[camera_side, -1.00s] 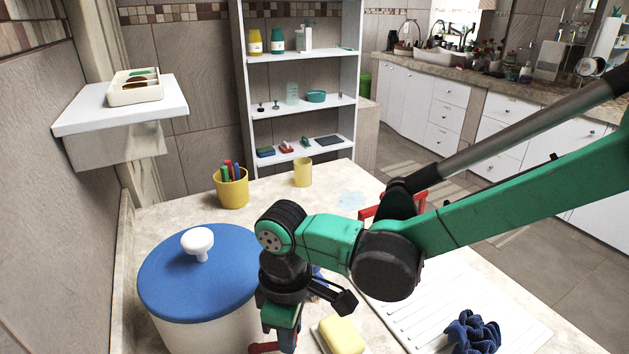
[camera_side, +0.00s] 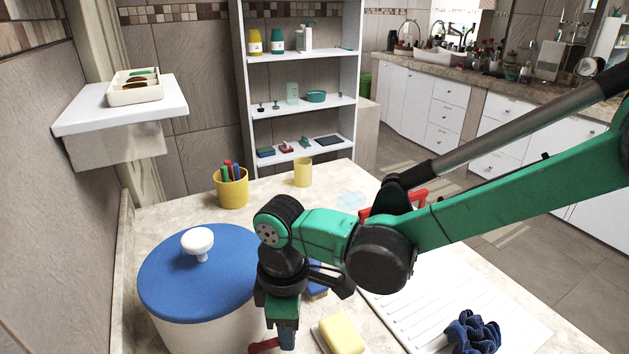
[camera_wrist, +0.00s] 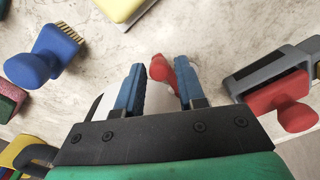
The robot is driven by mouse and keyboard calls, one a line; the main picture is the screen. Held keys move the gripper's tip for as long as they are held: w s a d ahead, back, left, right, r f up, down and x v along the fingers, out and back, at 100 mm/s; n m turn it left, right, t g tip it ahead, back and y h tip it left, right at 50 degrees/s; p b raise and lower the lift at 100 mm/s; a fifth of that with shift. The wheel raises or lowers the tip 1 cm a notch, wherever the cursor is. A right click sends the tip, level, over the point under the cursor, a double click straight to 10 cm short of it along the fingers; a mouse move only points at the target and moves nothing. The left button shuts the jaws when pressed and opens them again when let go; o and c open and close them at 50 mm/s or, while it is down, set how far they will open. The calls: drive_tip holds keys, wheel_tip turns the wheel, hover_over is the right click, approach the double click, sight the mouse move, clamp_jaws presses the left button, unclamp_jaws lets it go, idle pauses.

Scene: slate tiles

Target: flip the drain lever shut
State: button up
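My gripper (camera_wrist: 160,88) has two blue fingers standing apart. A red knob-ended piece (camera_wrist: 160,68) shows in the gap just beyond the fingertips, with nothing clearly pinched; it may be the drain lever. At the right of the wrist view is another red knobbed handle (camera_wrist: 285,100) on a grey frame; I cannot tell which one is the lever. In the side view my gripper (camera_side: 285,343) points down at the bottom edge, between a blue-lidded pot and soap. A red piece (camera_side: 264,346) shows just left of the blue finger. Its lower part is cut off.
The pot with a blue lid (camera_side: 165,275) stands close left. Yellow soap (camera_side: 342,335) lies close right, and a blue brush (camera_side: 317,283) is behind my wrist. A white ribbed drainboard (camera_side: 405,300) holds a dark blue cloth (camera_side: 472,333). A yellow pen cup (camera_side: 232,188) stands farther back.

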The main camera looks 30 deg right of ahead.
drive_tip(key=shift+o, duration=1)
drive_tip(key=shift+r, duration=2.8)
drive_tip(key=shift+c, duration=0.2)
drive_tip(key=shift+s+d+f+m+t+y, duration=0.1)
drive_tip(key=shift+f+m+t+y, duration=0.7)
drive_tip(key=shift+f+m, duration=0.5)
drive_tip(key=shift+s+d+f+m+t+y, duration=0.1)
drive_tip(key=shift+f+m+t+y, duration=0.5)
drive_tip(key=shift+f+m+t, duration=0.65)
drive_tip(key=shift+f+n+g, duration=0.25)
drive_tip(key=shift+g, duration=0.1)
drive_tip(key=shift+w, duration=0.1)
clamp_jaws()
